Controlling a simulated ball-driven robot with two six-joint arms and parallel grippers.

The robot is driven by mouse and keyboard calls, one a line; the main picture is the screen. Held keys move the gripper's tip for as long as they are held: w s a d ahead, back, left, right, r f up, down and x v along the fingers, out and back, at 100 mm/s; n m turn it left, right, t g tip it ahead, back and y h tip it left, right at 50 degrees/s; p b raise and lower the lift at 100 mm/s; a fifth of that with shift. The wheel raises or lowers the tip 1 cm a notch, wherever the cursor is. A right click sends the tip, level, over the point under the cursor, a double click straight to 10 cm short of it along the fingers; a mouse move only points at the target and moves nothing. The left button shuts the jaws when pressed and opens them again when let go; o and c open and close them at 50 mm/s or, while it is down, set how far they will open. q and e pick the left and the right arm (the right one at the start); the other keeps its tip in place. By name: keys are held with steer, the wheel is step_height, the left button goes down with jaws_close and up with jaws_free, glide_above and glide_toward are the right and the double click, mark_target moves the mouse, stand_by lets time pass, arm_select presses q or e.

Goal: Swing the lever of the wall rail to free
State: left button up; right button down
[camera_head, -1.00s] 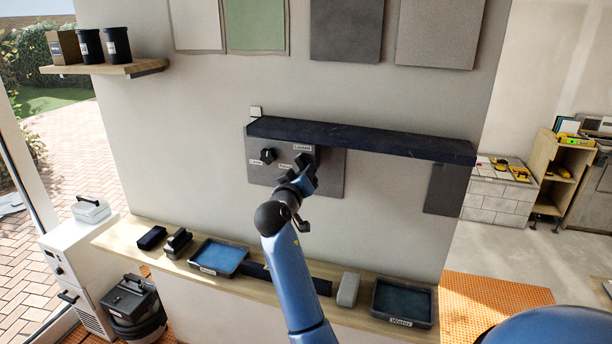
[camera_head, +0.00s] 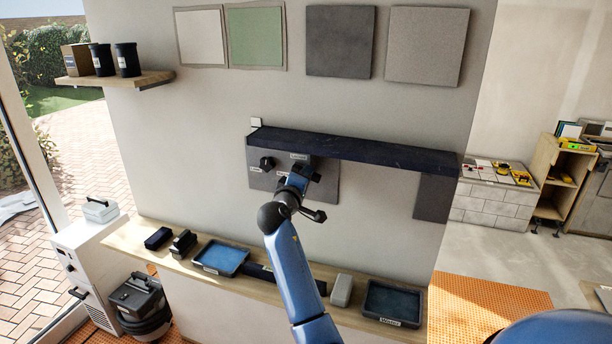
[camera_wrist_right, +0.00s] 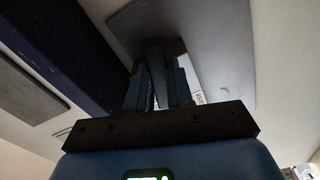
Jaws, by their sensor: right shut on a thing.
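The wall rail (camera_head: 385,153) is a long dark bar on the wall, with a grey plate (camera_head: 328,190) under its left part. A black knob (camera_head: 267,164) and small white labels, too small to read surely, are on the plate. My right gripper (camera_head: 304,174) is at the plate, just under the rail. In the right wrist view its fingers (camera_wrist_right: 158,88) are shut on a dark upright piece, apparently the lever (camera_wrist_right: 153,55). In the head view my gripper hides most of the lever, so its exact setting cannot be told. My left gripper is not in view.
A wooden ledge (camera_head: 131,239) below carries a blue-lined tray (camera_head: 240,256), dark blocks, a grey block (camera_head: 342,290) and a water tray (camera_head: 420,312). Sample tiles hang above the rail. A shelf (camera_head: 120,82) is at upper left.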

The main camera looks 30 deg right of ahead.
stand_by(0.4)
steer(key=c, duration=1)
jaws_free()
steer(key=shift+s+a, duration=0.1)
steer(key=b+v, duration=0.4)
steer(key=v, duration=0.6)
steer(key=shift+s+a, duration=0.15)
steer(key=shift+s, duration=0.1)
